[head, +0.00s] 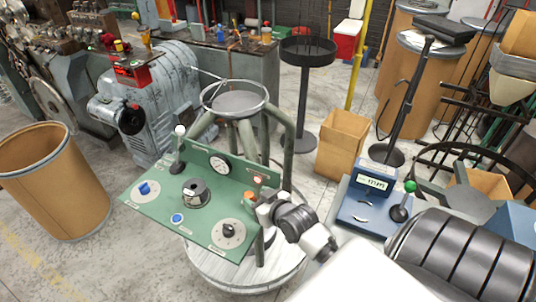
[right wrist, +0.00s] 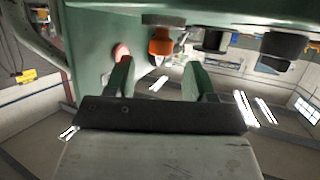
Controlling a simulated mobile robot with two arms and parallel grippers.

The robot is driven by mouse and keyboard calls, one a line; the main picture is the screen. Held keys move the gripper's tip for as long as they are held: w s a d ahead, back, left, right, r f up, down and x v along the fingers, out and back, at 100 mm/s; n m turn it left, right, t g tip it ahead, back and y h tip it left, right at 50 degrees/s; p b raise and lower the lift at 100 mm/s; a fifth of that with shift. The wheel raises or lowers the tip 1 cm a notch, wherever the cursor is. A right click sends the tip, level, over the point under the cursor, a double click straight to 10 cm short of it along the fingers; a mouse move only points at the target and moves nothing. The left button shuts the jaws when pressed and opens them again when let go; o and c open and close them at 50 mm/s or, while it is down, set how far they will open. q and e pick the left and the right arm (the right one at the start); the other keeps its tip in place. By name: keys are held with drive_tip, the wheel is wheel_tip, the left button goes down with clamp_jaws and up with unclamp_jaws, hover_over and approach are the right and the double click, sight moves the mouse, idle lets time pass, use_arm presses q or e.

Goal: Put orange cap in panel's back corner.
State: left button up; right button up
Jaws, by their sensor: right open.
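The green panel (head: 150,205) has a flat deck and an upright back board. The orange cap (head: 250,196) is at the deck's right end near the back board, partly hidden by my right gripper (head: 259,204). In the right wrist view the orange cap (right wrist: 160,42) shows beyond and between the open fingers of my right gripper (right wrist: 160,70). I see no contact between the fingers and the cap. My left gripper is not in view.
The panel carries a blue knob (head: 149,188), a white-topped lever (head: 180,145), a black knob (head: 228,231) and a gauge (head: 219,164). A red lamp (right wrist: 121,53) is close to one fingertip. A blue box with a green-topped lever (head: 408,188) stands to the right.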

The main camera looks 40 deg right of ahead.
drive_tip(key=shift+v, duration=2.75)
